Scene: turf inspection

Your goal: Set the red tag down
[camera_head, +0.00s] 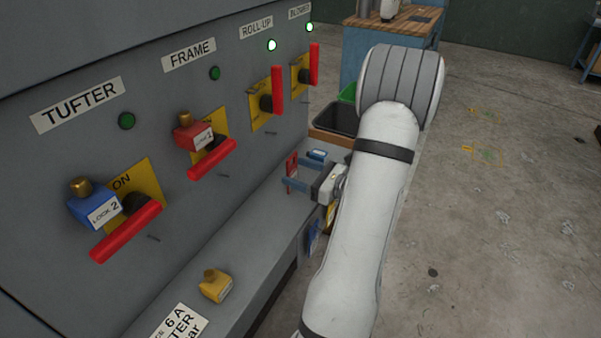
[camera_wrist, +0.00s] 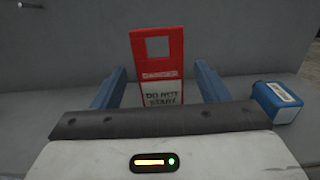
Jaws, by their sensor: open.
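The red tag (camera_wrist: 158,65) has a square hole at its top and a white lower part reading "DO NOT START". In the wrist view it stands upright between the two blue fingers of my gripper (camera_wrist: 158,82), with a gap on each side. Its lower end is hidden behind my gripper's body. In the head view the red tag (camera_head: 292,170) shows at the fingertips of my gripper (camera_head: 290,172), over the grey ledge (camera_head: 262,222) and near the panel face. My gripper is open. I cannot tell whether the tag leans on the panel.
A blue padlock (camera_wrist: 277,100) lies right of my gripper on the ledge. A yellow padlock (camera_head: 215,285) sits nearer on the ledge. Red handles, a blue lock (camera_head: 93,204) and a red lock (camera_head: 194,135) stick out from the panel. A dark bin (camera_head: 338,118) stands beyond.

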